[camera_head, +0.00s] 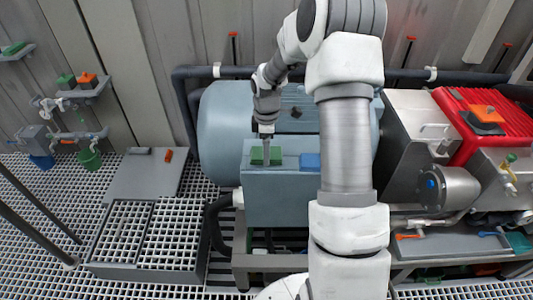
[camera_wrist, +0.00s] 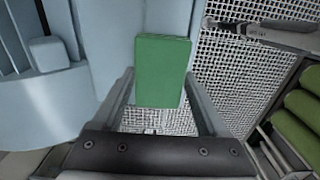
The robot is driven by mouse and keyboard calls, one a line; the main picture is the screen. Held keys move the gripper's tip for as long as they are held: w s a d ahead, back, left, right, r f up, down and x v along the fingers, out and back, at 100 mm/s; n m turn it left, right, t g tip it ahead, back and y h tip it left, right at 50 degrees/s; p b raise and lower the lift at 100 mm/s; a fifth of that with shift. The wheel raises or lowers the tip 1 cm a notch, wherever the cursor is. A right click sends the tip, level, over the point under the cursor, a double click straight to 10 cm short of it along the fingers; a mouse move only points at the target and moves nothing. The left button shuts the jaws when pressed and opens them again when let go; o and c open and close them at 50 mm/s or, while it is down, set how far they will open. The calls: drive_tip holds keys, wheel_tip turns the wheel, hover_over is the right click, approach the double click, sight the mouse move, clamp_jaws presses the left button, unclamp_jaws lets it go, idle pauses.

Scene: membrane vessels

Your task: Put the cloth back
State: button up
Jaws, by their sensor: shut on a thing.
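A green folded cloth (camera_head: 275,156) shows at the top of the blue-grey box, under my wrist in the head view. In the wrist view the green cloth (camera_wrist: 162,70) is a flat rectangular block between my two fingers. My gripper (camera_wrist: 160,88) is shut on it. In the head view my gripper (camera_head: 266,146) points down and partly covers the cloth. I cannot tell whether the cloth touches the box. A blue folded piece (camera_head: 310,161) lies to its right on the box.
The blue-grey box (camera_head: 265,200) stands before a large pale-blue vessel (camera_head: 222,125). A wall shelf (camera_head: 88,91) at left holds a green and an orange block. A red ribbed machine (camera_head: 458,112) is at right. Grating floor (camera_head: 50,205) lies open at left.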

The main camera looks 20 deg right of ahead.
drive_tip(key=shift+f, duration=0.75)
